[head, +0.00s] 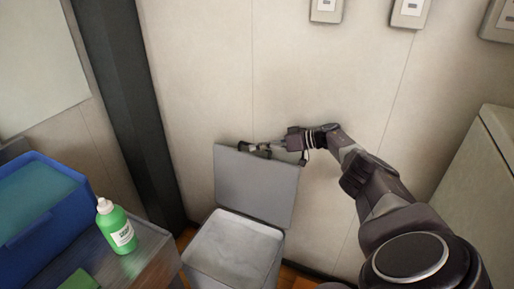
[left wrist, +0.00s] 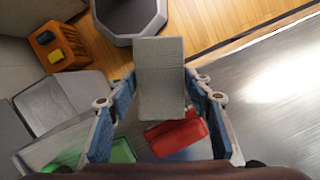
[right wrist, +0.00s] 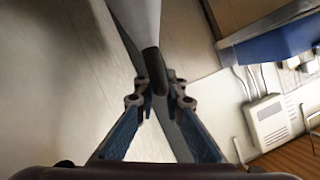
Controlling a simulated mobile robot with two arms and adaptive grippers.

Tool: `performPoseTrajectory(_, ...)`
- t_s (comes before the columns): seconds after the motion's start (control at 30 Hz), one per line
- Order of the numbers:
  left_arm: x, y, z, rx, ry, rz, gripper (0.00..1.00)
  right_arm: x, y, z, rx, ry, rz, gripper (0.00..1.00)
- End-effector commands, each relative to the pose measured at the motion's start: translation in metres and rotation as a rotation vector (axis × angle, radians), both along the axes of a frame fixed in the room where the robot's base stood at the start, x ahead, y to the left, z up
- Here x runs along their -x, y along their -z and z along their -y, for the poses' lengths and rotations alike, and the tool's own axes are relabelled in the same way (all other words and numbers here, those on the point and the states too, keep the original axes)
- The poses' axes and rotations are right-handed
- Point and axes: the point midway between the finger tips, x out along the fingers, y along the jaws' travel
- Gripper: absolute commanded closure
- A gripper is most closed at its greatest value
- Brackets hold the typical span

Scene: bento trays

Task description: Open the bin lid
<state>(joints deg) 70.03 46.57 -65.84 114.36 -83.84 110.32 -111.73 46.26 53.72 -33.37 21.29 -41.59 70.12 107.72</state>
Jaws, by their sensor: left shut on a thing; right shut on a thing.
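The grey bin (head: 188,262) stands on the floor by the wall in the head view. Its lid (head: 255,187) is raised, standing nearly upright behind the opening. A pale liner (head: 235,245) shows inside. My right gripper (head: 247,148) is at the lid's top edge, shut on the lid. In the right wrist view its fingertips (right wrist: 160,95) close around the lid's thin edge; a pale bar with a dark end overlaps them. My left gripper (left wrist: 160,100), outside the head view, is shut on a grey block (left wrist: 160,75) in the left wrist view.
A blue crate (head: 38,222) and a green bottle (head: 117,228) stand on a metal surface (head: 130,262) left of the bin. A dark post (head: 120,100) rises behind them. A pale cabinet (head: 480,165) stands at right. The wall above the lid is clear below the switches.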

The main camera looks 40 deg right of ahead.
Motion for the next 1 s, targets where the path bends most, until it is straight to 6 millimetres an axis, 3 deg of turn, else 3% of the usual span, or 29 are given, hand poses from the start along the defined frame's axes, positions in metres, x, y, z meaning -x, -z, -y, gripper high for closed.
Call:
performPoseTrajectory(0.1, 0.0, 0.0, 0.0, 0.0, 0.0, 0.0, 0.76, 0.001, 0.001, -0.001, 0.001, -0.003, -0.004, 1.0)
performPoseTrajectory(0.13, 0.0, 0.0, 0.0, 0.0, 0.0, 0.0, 0.76, 0.001, 0.001, -0.001, 0.001, -0.003, -0.004, 0.87)
performPoseTrajectory(0.2, 0.0, 0.0, 0.0, 0.0, 0.0, 0.0, 0.76, 0.001, 0.001, -0.001, 0.0, -0.002, -0.004, 0.83)
performPoseTrajectory(0.57, 0.0, 0.0, 0.0, 0.0, 0.0, 0.0, 0.76, 0.0, -0.003, 0.0, 0.0, 0.0, -0.001, 0.83)
performPoseTrajectory(0.83, 0.0, 0.0, 0.0, 0.0, 0.0, 0.0, 0.76, 0.001, -0.027, -0.001, 0.002, -0.004, 0.001, 0.83)
performPoseTrajectory(1.0, 0.0, 0.0, 0.0, 0.0, 0.0, 0.0, 0.76, 0.001, -0.057, 0.0, 0.004, -0.003, 0.0, 0.83)
